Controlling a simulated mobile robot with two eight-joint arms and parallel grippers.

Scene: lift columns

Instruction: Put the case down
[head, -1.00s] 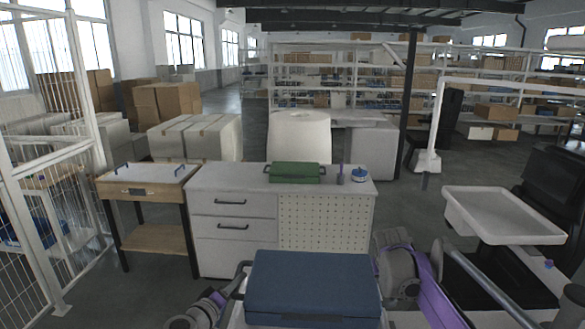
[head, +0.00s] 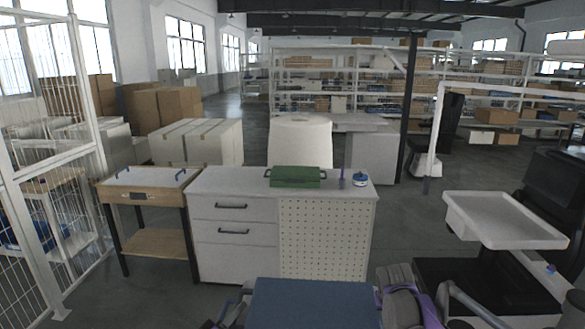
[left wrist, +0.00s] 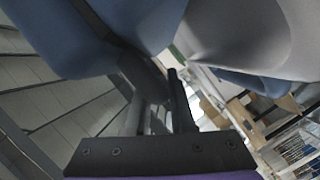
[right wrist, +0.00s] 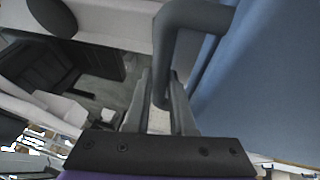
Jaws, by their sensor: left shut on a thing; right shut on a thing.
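The blue case (head: 315,303) is at the bottom middle of the head view, top face up and roughly level, cut off by the picture's lower edge. My left gripper (head: 240,299) is at its left side. In the left wrist view its fingers (left wrist: 158,100) are shut on a dark handle, with the blue case (left wrist: 60,45) above. In the right wrist view my right gripper (right wrist: 162,105) is shut on the grey handle on the case's other side (right wrist: 265,85). The case's underside and whatever is below it are hidden in the head view.
Ahead stands a white cabinet (head: 232,262) with a green case (head: 296,177), a small purple item and a blue-white pot (head: 360,179) on top. A wooden-framed table (head: 150,190) is left of it, a white tray (head: 505,220) at right. Open floor lies between.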

